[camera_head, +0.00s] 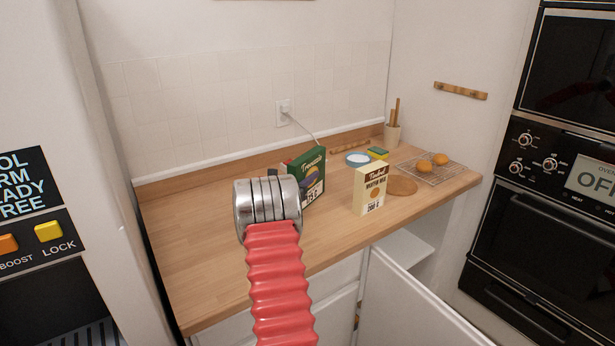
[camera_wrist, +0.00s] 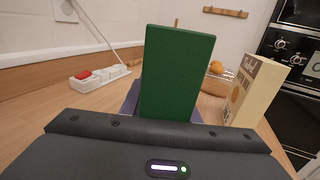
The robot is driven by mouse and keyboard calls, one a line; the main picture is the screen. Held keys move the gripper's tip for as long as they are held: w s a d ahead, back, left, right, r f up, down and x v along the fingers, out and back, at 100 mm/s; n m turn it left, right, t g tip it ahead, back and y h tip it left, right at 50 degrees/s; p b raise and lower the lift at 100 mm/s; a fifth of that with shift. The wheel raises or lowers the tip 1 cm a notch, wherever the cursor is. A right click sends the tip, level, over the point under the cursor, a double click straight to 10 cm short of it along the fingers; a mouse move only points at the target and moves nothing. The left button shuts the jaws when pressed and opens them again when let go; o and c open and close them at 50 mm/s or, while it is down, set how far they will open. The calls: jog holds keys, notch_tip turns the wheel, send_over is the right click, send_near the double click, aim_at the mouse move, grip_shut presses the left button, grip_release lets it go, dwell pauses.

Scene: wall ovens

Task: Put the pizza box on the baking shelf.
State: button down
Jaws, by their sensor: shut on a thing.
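The pizza box is most likely the green box (camera_head: 307,176) with white lettering, upright above or on the wooden counter, just beyond the metal end of my arm. In the wrist view the green box (camera_wrist: 177,72) stands straight ahead of my gripper (camera_wrist: 162,122), which is shut on its lower part. The fingertips are mostly hidden; the head view hides them behind my wrist. I cannot tell whether the box touches the counter. A white shelf (camera_head: 408,246) shows inside the cabinet under the counter; I cannot tell whether it is the baking shelf.
A cream muffin mix box (camera_head: 371,189) stands right of the green box. Behind it are a round board (camera_head: 402,186), a blue-white bowl (camera_head: 358,159), a sponge and a rack (camera_head: 433,171) with buns. A cabinet door (camera_head: 405,305) hangs open. Wall ovens (camera_head: 550,220) stand right.

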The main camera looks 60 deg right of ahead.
jog(key=c, duration=1.4)
grip_release()
jog(key=shift+f, duration=0.1)
jog(key=shift+o, duration=0.2)
jog(key=shift+a, duration=0.45)
jog(key=a, duration=1.1)
jog(key=shift+w, duration=0.45)
jog(key=shift+o, duration=0.4)
